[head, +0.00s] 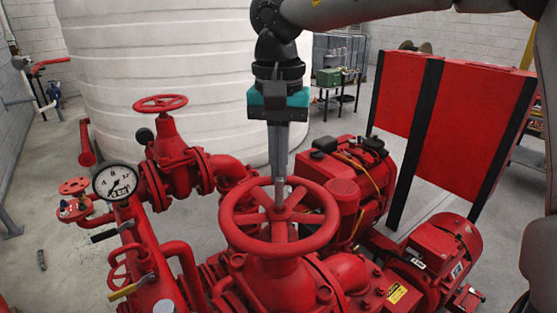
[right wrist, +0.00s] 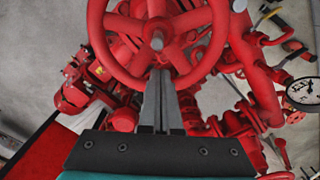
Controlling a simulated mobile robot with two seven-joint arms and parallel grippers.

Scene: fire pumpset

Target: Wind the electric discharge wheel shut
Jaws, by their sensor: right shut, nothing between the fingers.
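The large red handwheel (head: 232,229) with spokes and a grey central stem fills the middle foreground of the head view. It also shows at the top of the right wrist view (right wrist: 97,40). My right gripper (head: 279,178) comes down from above at the wheel's far side. Its long grey fingers are shut together with nothing between them. In the right wrist view the fingertips (right wrist: 161,72) overlap the wheel's rim near the stem. I cannot tell whether they touch the wheel. My left gripper is not in view.
A smaller red handwheel (head: 160,103) and a pressure gauge (head: 115,181) stand to the left. A red engine (head: 350,185) and a red motor (head: 440,252) lie to the right, with red panels (head: 465,115) behind. A white tank (head: 170,70) stands at the back.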

